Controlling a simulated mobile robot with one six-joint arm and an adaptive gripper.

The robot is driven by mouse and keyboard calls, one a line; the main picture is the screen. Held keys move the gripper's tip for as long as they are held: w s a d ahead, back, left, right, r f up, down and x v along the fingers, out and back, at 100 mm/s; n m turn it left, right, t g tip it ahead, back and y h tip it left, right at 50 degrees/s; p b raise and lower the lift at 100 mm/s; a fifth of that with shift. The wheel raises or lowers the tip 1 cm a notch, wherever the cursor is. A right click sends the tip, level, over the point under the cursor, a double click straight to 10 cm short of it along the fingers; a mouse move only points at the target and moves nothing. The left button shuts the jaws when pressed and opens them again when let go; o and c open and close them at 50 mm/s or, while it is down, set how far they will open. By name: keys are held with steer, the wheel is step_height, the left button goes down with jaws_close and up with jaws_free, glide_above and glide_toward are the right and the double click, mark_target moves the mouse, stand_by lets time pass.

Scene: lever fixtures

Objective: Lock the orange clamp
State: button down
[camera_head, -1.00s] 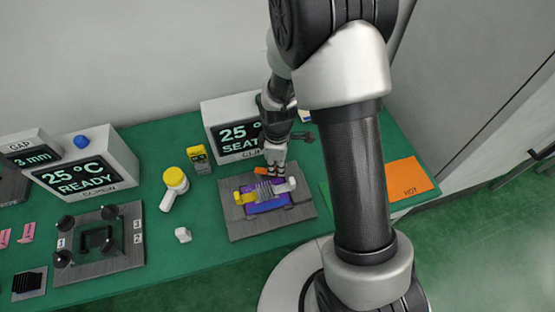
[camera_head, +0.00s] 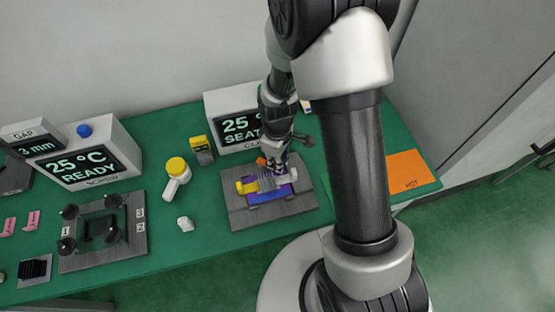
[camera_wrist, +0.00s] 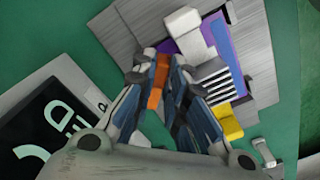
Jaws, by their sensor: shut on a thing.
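The orange clamp (camera_wrist: 159,80) shows in the wrist view as an orange bar between the two fingers of my gripper (camera_wrist: 164,72). My gripper is shut on it. In the head view a small part of the orange clamp (camera_head: 261,161) shows to the left of my gripper (camera_head: 274,170), which partly hides it. The clamp is at the back of a fixture on a grey plate (camera_head: 240,216). The fixture has a purple and blue body (camera_head: 268,197), a yellow end piece (camera_head: 247,187), a white end piece (camera_wrist: 188,28) and a dark-and-light striped block (camera_wrist: 212,82).
A display reading 25 °C and SEAT (camera_head: 232,128) stands close behind my gripper. An orange HOT mat (camera_head: 408,172) lies right of my arm.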

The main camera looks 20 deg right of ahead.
steer(key=c, duration=1.6)
jaws_free()
step_height(320, 180, up, 12)
